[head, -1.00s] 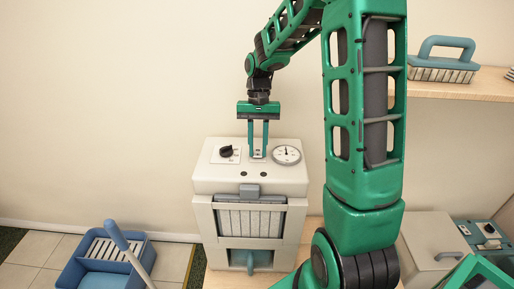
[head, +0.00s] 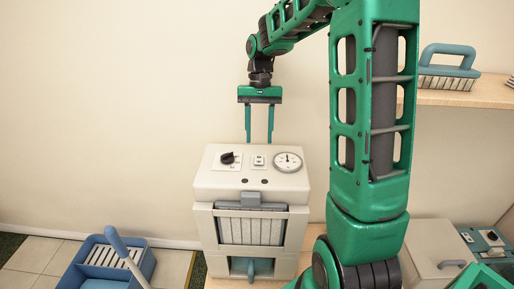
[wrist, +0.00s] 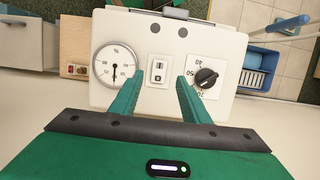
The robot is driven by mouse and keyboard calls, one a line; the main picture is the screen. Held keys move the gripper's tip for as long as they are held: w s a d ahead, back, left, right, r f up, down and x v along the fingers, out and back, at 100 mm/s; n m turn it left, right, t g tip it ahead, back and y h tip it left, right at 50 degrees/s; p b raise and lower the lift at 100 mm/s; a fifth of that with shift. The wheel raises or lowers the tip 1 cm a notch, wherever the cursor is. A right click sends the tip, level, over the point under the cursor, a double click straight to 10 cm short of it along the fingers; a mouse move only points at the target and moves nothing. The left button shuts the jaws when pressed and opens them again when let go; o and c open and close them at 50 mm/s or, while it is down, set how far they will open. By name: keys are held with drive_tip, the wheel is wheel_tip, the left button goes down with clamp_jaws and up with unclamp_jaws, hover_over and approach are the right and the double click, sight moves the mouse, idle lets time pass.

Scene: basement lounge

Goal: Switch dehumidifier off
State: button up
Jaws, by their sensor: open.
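The dehumidifier (head: 251,235) is a cream box with a grey filter front, standing on a wooden surface. Its top panel holds a black dial (head: 228,158), a small white rocker switch (head: 259,160) and a round gauge (head: 287,162). In the wrist view the switch (wrist: 158,71) sits between the gauge (wrist: 117,65) and the dial (wrist: 206,78). My gripper (head: 259,140) is open and empty, fingers pointing down above the panel. In the wrist view its fingertips (wrist: 157,82) lie on either side of the switch in the picture. Which way the switch is set is too small to tell.
A blue tray (head: 85,275) with a handled tool stands on the floor at left. A shelf (head: 455,93) at upper right holds a blue-handled brush (head: 449,68). A pale box with a handle (head: 432,258) stands at lower right.

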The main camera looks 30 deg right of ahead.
drive_tip(key=shift+v, duration=1.9)
drive_tip(key=s+d+f+t, duration=0.1)
drive_tip(key=s, duration=1.3)
drive_tip(key=s+d+f+t+h, duration=0.1)
drive_tip(key=s+f, duration=0.1)
drive_tip(key=s, duration=1.3)
drive_tip(key=shift+s, duration=0.25)
drive_tip(key=shift+f, duration=0.1)
